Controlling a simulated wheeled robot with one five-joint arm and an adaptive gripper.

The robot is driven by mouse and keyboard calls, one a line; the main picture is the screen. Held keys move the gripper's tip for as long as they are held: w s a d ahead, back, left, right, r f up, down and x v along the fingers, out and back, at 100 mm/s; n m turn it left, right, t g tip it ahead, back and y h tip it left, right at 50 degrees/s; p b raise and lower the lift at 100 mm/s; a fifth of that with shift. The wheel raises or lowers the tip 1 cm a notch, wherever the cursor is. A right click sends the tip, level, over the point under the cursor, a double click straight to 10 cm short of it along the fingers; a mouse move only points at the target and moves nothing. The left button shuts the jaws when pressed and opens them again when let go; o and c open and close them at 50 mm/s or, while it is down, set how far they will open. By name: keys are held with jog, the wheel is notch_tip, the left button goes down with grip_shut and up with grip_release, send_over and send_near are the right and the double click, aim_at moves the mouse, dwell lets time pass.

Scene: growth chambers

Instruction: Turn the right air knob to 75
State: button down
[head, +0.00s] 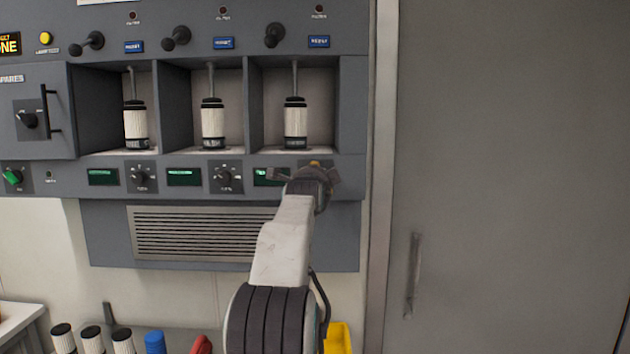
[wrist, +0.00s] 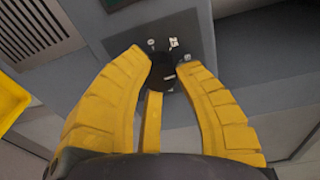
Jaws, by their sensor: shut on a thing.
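The right air knob (wrist: 162,72) is black with a light pointer mark and sits on a dark dial plate with small white labels (wrist: 173,42). My gripper (wrist: 164,66) has its yellow fingers shut on the knob, one fingertip on each side. In the head view my gripper (head: 313,176) is at the right end of the lower panel strip and hides the right knob. The labels are too small to read surely, so I cannot tell the setting.
The left (head: 140,178) and middle (head: 224,177) knobs sit along the same strip beside green displays (head: 103,177). Above are bays with white filter cartridges (head: 295,123). A vent grille (head: 200,233) lies below. A grey door (head: 500,180) is at right.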

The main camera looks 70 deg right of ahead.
jog(key=shift+r, duration=0.4)
jog(key=c, duration=1.3)
grip_release()
jog(key=o, duration=0.5)
jog(key=shift+f, duration=0.3)
jog(key=shift+c, duration=0.2)
jog(key=v, duration=1.2)
jog(key=shift+d, duration=0.1)
